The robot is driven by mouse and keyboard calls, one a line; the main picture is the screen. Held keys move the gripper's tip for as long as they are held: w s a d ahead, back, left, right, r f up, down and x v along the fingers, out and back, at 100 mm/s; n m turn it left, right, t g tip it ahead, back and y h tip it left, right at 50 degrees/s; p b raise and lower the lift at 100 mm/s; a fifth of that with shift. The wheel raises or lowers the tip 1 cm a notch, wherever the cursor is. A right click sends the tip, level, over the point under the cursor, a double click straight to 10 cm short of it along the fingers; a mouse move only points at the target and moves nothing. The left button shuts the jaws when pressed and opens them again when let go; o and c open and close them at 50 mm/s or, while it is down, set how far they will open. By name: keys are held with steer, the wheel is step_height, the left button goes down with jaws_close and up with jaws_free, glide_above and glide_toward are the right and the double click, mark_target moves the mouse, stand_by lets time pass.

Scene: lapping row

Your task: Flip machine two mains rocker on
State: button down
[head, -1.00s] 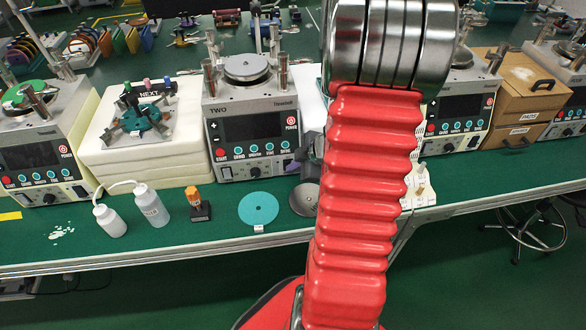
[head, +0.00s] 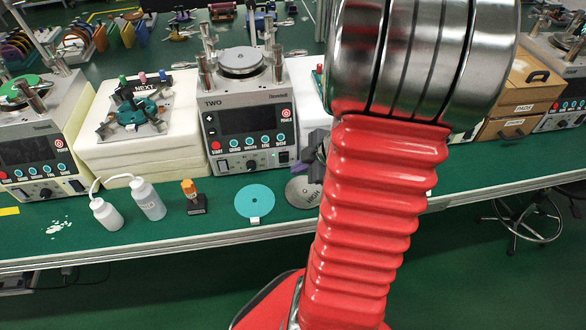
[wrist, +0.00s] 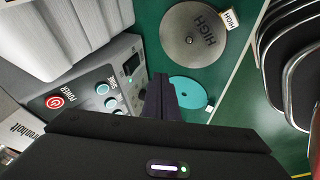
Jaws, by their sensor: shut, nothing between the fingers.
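Machine TWO (head: 212,101), a grey lapping machine with a dark screen, a red POWER button and a row of coloured buttons, stands on the green bench left of my arm. Its panel with the POWER button (wrist: 55,101) also shows at the left of the wrist view. In the head view my gripper (head: 300,168) is partly hidden by my arm, just right of the machine's lower front corner.
A metal disc marked HIGH (head: 301,193) and a teal disc (head: 255,201) lie before the machine. An orange-topped item (head: 192,196) and white bottles (head: 149,201) stand to the left. White foam blocks (head: 96,157) flank the machine. The bench's front edge is close.

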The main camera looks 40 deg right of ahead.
steer(key=shift+s+v, duration=0.25)
steer(key=shift+v, duration=2.4)
steer(key=shift+a+f, duration=0.15)
steer(key=shift+a, duration=0.05)
steer(key=shift+w, duration=0.1)
steer(key=w+r+m+t+h, duration=0.1)
steer(key=w+r+m+h, duration=0.25)
steer(key=r, duration=0.45)
steer(key=w+r+m+t+h, duration=0.1)
steer(key=w+r+m+h, duration=0.3)
steer(key=r, duration=0.4)
steer(key=s+a+m+g+y, duration=0.1)
steer(key=s+a+y, duration=0.2)
steer(key=a, duration=1)
steer(key=s+a+m+g+y, duration=0.1)
steer(key=s+a+y, duration=0.3)
steer(key=a, duration=0.9)
steer(key=shift+s+r+g, duration=0.35)
steer(key=shift+s+g, duration=0.35)
steer(key=shift+s, duration=0.55)
steer(key=shift+a+m, duration=0.1)
steer(key=shift+m, duration=0.15)
